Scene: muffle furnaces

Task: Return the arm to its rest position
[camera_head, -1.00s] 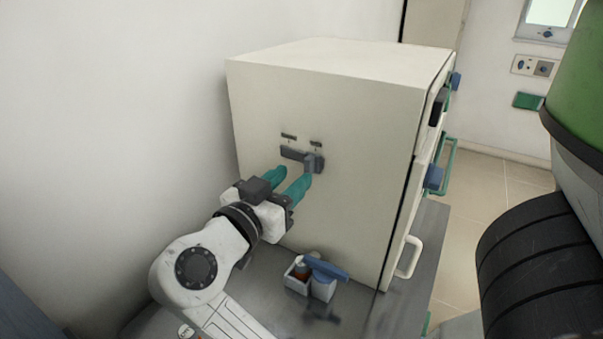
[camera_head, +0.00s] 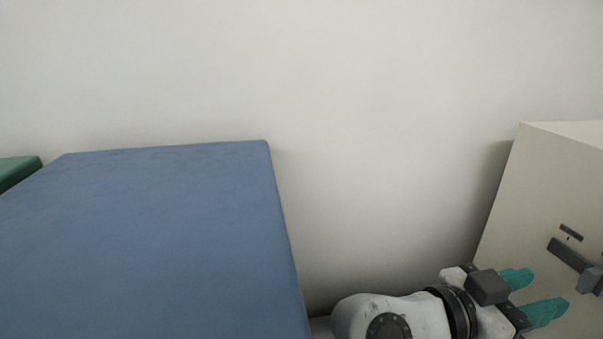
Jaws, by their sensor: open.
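My gripper (camera_head: 540,294) is at the lower right, with two teal fingers spread apart and nothing between them. The fingers point right, toward the side of a cream furnace (camera_head: 535,185). A dark grey lever handle (camera_head: 570,254) sits on that side, just beyond the fingertips. The fingers look apart from the handle, though the exact gap is hard to judge. My white arm (camera_head: 375,318) comes up from the bottom edge, and its lower links are out of view.
A large blue box-shaped unit (camera_head: 170,230) fills the left, close to my arm. A green unit (camera_head: 15,171) shows at the far left. A plain pale wall (camera_head: 380,100) stands behind. A gap lies between the blue unit and the furnace.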

